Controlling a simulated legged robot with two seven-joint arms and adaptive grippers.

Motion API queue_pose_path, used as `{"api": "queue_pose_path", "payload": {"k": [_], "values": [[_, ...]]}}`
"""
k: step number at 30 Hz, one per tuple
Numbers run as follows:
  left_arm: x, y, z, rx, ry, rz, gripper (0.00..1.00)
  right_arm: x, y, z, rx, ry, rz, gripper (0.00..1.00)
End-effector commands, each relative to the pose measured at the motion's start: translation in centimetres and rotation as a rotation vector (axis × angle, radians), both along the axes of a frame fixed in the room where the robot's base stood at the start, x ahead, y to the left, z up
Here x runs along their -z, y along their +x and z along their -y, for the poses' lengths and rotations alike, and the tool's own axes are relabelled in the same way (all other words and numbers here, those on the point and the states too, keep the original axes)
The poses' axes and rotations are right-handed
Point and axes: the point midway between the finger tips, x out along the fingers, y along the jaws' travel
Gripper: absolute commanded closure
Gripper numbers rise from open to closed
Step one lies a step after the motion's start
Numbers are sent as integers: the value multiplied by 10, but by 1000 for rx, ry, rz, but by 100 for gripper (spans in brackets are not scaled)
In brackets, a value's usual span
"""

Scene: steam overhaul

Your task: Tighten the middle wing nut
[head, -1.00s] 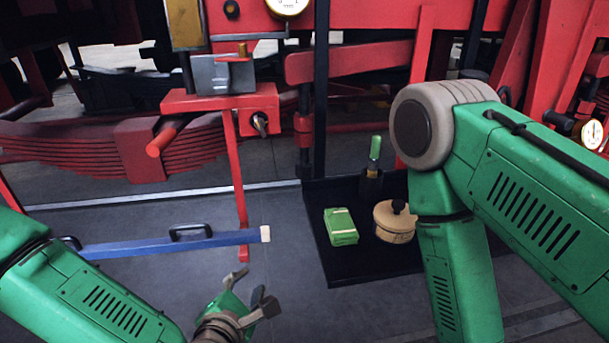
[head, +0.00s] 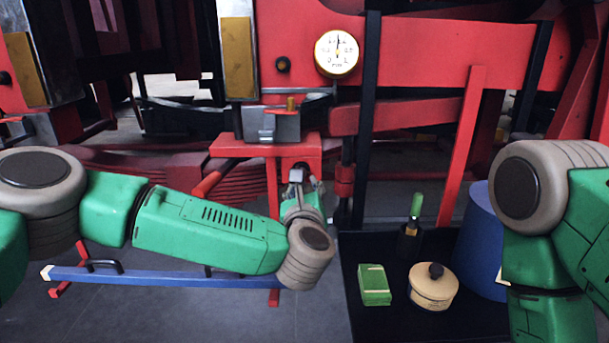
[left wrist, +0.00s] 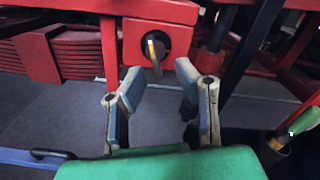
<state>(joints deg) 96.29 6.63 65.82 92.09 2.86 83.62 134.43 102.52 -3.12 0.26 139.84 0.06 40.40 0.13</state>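A wing nut (left wrist: 156,52) with a dark round base sits on the front face of a red block (left wrist: 178,14) in the left wrist view. The red block also shows in the head view (head: 228,146), but there my gripper covers the nut. I cannot tell from the frames whether this is the middle nut. My left gripper (left wrist: 158,74) is open, with one finger on each side below the nut and nothing between them. In the head view the left gripper (head: 299,180) points at the block. My right gripper is out of view; only the right arm shows.
A blue bar (head: 160,278) lies below my left arm. A gauge (head: 337,54) hangs above.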

Motion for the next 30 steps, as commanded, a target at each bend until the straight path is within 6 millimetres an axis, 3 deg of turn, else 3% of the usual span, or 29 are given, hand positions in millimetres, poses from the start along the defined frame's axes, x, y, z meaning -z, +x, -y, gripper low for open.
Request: {"api": "queue_pose_path", "payload": {"k": [3,9,20,23,30], "values": [[-1,22,-2,-3,0,1,72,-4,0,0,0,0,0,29],[0,43,-1,-1,-1,0,72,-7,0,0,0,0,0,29],[1,48,0,1,1,-1,72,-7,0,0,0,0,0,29],[1,48,0,1,1,-1,100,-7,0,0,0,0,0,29],[0,47,1,3,5,0,100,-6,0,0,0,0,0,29]]}}
